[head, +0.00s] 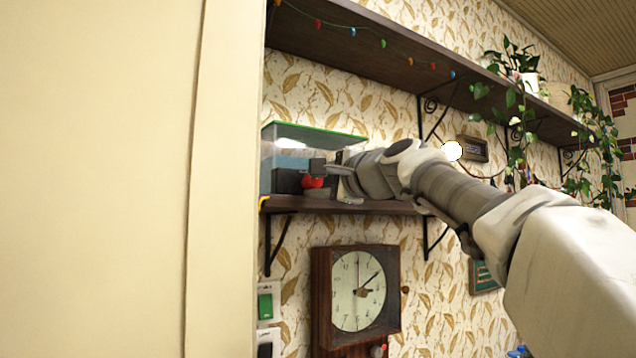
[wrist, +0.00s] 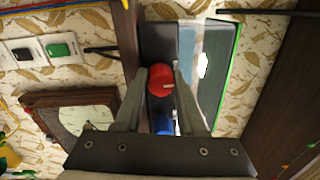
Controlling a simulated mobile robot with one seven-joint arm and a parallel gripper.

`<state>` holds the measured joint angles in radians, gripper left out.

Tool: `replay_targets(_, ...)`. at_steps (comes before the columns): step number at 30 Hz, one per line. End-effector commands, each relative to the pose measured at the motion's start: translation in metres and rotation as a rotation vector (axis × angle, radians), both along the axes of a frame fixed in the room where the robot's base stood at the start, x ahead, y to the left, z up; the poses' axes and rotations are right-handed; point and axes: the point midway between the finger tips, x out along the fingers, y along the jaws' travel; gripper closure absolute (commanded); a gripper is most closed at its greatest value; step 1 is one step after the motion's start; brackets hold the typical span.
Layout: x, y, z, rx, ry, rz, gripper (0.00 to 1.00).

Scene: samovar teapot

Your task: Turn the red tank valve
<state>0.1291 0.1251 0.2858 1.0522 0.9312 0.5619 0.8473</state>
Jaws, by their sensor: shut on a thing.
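The red tank valve (head: 313,182) is a small round red knob on the dark lower front of a glass tank with a green-rimmed top (head: 300,133). The tank stands on the lower wall shelf. My gripper (head: 325,175) reaches the knob from the right. In the wrist view the red valve (wrist: 161,81) sits between the two fingers of my gripper (wrist: 160,85), which are shut on it. A blue knob (wrist: 162,124) shows just below it, between the fingers. The tank's far side is hidden.
The lower shelf (head: 290,204) runs under the tank, with a wall clock (head: 357,290) below. A long upper shelf (head: 365,50) with hanging lights runs above. A pale panel (head: 100,180) fills the left side. Potted plants (head: 528,82) trail at the right.

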Motion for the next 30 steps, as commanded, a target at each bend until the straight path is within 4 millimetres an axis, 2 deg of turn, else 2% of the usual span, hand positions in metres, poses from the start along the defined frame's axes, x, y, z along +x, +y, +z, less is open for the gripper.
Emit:
replay_targets(3, 0.0, -0.001, 0.002, 0.001, -0.004, -0.003, 1.0)
replay_targets(4, 0.0, -0.001, 0.002, 0.001, -0.004, -0.003, 0.55)
replay_targets(8, 0.0, 0.0, 0.002, 0.001, -0.003, -0.001, 0.32)
replay_targets(20, -0.005, -0.004, -0.001, -0.001, -0.003, -0.001, 0.31)
replay_targets(26, -0.032, -0.022, -0.004, 0.0, -0.004, -0.006, 0.31)
replay_targets(30, -0.061, -0.041, -0.006, -0.001, -0.006, -0.006, 0.31)
